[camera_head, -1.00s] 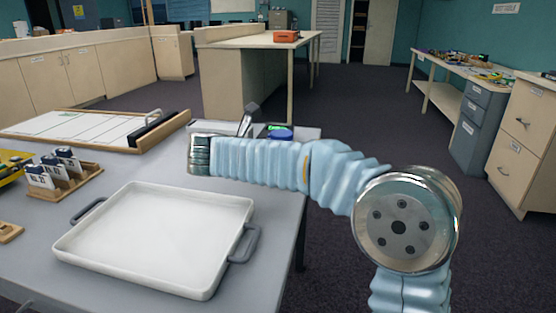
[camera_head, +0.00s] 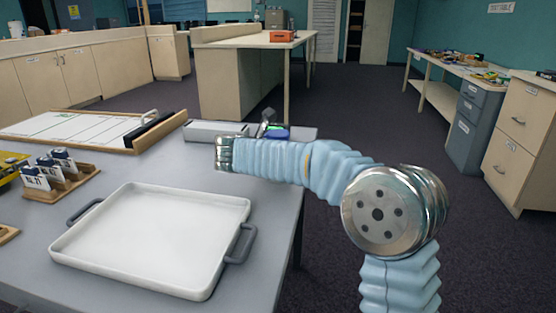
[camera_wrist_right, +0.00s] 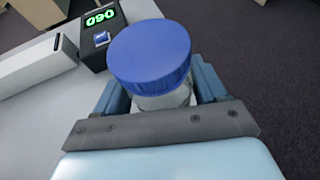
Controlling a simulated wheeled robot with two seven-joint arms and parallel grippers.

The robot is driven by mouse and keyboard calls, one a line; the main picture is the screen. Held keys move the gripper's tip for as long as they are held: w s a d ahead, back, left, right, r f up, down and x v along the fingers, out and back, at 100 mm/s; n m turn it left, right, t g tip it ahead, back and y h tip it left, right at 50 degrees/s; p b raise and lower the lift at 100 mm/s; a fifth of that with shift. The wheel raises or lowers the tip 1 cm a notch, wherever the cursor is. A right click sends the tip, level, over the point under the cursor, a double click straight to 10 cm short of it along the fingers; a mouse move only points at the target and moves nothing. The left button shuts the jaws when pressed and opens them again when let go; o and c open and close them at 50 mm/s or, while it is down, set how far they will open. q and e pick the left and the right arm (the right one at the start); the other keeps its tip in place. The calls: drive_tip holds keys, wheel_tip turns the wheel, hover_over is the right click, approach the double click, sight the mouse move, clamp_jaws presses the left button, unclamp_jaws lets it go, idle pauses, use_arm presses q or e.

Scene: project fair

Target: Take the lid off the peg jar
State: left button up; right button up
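The peg jar (camera_wrist_right: 163,101) has a round blue lid (camera_wrist_right: 150,55) on top, and only a strip of its clear body shows below it. In the head view the blue lid (camera_head: 278,134) shows just behind my right arm, at the table's far right corner. My right gripper (camera_wrist_right: 163,92) has its fingers apart, one on each side of the jar below the lid. The lid overhangs the fingers, so contact with the jar is hard to judge. My left gripper is out of view.
A black box with a green number display (camera_wrist_right: 96,30) stands close behind the jar, with a long white box (camera_wrist_right: 38,64) left of it. A white tray (camera_head: 160,285), card holder (camera_head: 70,190) and framed board (camera_head: 135,148) are on the grey table.

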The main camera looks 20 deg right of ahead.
drive_tip(key=c, duration=0.6)
drive_tip(key=shift+r, duration=0.1)
drive_tip(key=shift+r, duration=0.25)
drive_tip(key=s+a+r+p, duration=0.2)
drive_tip(key=s+a+r, duration=0.5)
drive_tip(key=a+r, duration=0.5)
drive_tip(key=shift+r, duration=0.15)
